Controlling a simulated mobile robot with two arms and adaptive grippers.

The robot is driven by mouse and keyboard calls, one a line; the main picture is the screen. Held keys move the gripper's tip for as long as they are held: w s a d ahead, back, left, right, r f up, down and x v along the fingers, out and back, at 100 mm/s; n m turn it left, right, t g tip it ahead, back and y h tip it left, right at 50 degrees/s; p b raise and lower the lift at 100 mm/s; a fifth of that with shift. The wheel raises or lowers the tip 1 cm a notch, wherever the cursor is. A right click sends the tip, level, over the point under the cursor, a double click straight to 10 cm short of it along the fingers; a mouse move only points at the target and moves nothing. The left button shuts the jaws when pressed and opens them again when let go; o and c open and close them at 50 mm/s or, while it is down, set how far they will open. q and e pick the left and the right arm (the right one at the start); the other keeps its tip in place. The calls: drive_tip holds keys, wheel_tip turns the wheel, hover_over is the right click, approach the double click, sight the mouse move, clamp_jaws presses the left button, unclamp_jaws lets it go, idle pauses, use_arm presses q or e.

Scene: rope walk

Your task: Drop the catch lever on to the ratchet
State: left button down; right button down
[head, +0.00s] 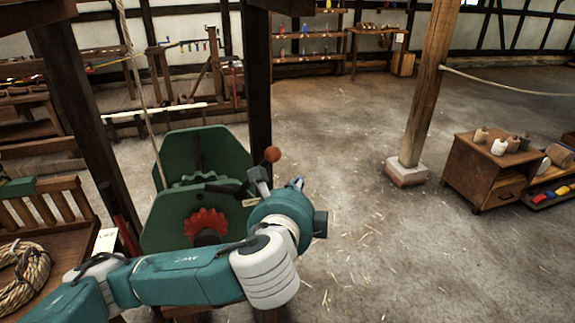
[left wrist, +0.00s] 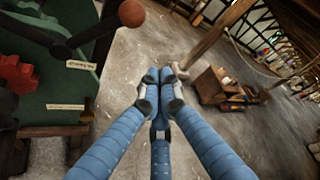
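The catch lever is a dark bar with a red-brown ball knob (head: 272,155) at its end, on a green machine frame (head: 160,208). The knob also shows at the top of the left wrist view (left wrist: 131,13). A red toothed ratchet wheel (head: 205,222) sits on the frame below the lever; part of it shows at the left wrist view's left edge (left wrist: 14,76). I cannot tell whether the lever touches the teeth. My left gripper (head: 296,183) is just right of the knob and below it, apart from it. Its blue fingers (left wrist: 161,77) are closed together with nothing between them. My right gripper is not in view.
A wooden post (head: 428,85) on a stone foot and a wheeled cabinet (head: 490,175) with spools stand to the right. A bench with coiled rope (head: 22,275) is at the left. The floor (head: 350,235) right of the machine is clear.

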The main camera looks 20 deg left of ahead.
use_arm(q)
drive_tip(key=shift+s+r, duration=0.1)
drive_tip(key=shift+r, duration=0.05)
drive_tip(key=w+a+p, duration=0.4)
drive_tip(key=w, duration=0.4)
drive_tip(key=shift+w+a+f, duration=0.15)
drive_tip(key=shift+a+f, duration=0.1)
drive_tip(key=shift+f, duration=0.05)
drive_tip(key=shift+w, duration=0.1)
idle(0.3)
